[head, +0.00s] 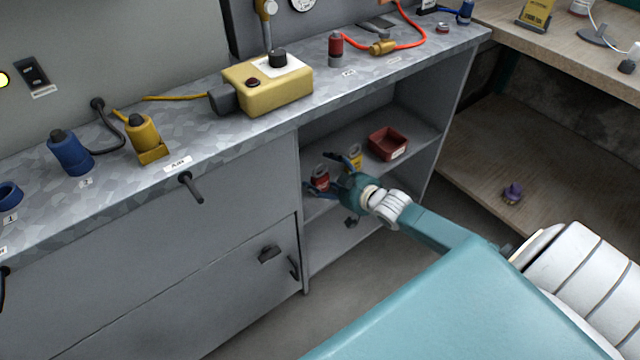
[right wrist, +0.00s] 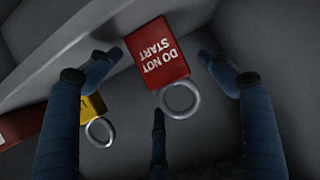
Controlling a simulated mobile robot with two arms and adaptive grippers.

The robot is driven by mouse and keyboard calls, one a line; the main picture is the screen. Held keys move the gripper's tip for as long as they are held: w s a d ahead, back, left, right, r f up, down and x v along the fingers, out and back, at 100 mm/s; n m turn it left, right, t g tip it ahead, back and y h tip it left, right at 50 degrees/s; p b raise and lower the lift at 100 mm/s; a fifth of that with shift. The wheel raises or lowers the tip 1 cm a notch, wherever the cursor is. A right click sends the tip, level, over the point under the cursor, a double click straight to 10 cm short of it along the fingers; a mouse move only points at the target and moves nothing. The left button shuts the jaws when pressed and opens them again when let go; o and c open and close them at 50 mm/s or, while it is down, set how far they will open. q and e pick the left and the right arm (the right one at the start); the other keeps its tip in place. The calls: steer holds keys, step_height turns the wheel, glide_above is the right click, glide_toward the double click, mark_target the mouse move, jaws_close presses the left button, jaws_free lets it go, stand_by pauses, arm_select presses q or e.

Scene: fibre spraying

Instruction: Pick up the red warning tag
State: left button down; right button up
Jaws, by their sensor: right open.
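The red warning tag (right wrist: 158,50) reads "DO NOT START" and has a pale metal ring at one end. In the right wrist view it lies between the spread blue fingertips of my right gripper (right wrist: 157,65), with gaps on both sides. In the head view the tag (head: 321,179) is on the shelf inside the open grey cabinet. My right gripper (head: 323,173) reaches into that bay, open and empty, its fingers around the tag's place and partly hiding it. I cannot tell the exact distance to the tag. My left gripper is out of view.
A yellow tag (head: 355,155) with a ring lies close beside the red one and also shows in the right wrist view (right wrist: 94,108). A red tray (head: 389,142) stands further right on the shelf. The cabinet's side panel (head: 299,225) is close to the gripper's left.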

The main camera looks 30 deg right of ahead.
steer(key=shift+w+f, duration=0.1)
steer(key=shift+w, duration=0.15)
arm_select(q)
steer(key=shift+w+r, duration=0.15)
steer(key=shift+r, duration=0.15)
arm_select(e)
steer(key=shift+c, duration=0.5)
steer(key=c, duration=1.2)
steer(key=shift+r, duration=0.2)
